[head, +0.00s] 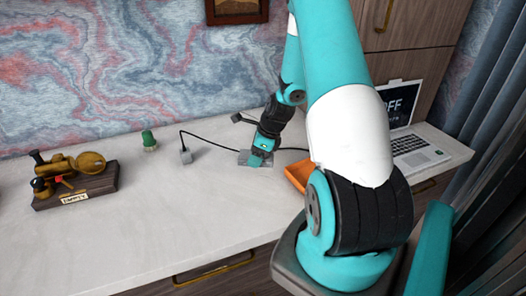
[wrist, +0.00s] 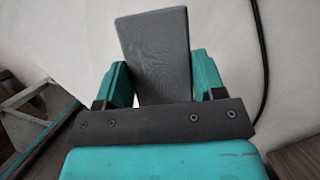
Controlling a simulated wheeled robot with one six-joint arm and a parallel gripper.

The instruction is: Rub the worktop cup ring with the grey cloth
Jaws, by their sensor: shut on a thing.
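The grey cloth (wrist: 158,50) is a folded, flat grey piece held between the two teal fingers of my gripper (wrist: 160,85) in the wrist view. In the head view the grey cloth (head: 243,157) shows at the fingertips of my gripper (head: 257,161), low over the white worktop (head: 190,210) toward its back. I cannot tell whether the cloth touches the worktop. My gripper is shut on the cloth. I see no cup ring in either view; it may be hidden behind my arm or under the cloth.
An orange tray (head: 298,176) sits close to the right of my gripper, partly behind my arm. A small grey block (head: 185,156) with a black cable and a green object (head: 149,140) stand left. A brass device (head: 80,170) is farther left; a laptop (head: 415,143) is right.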

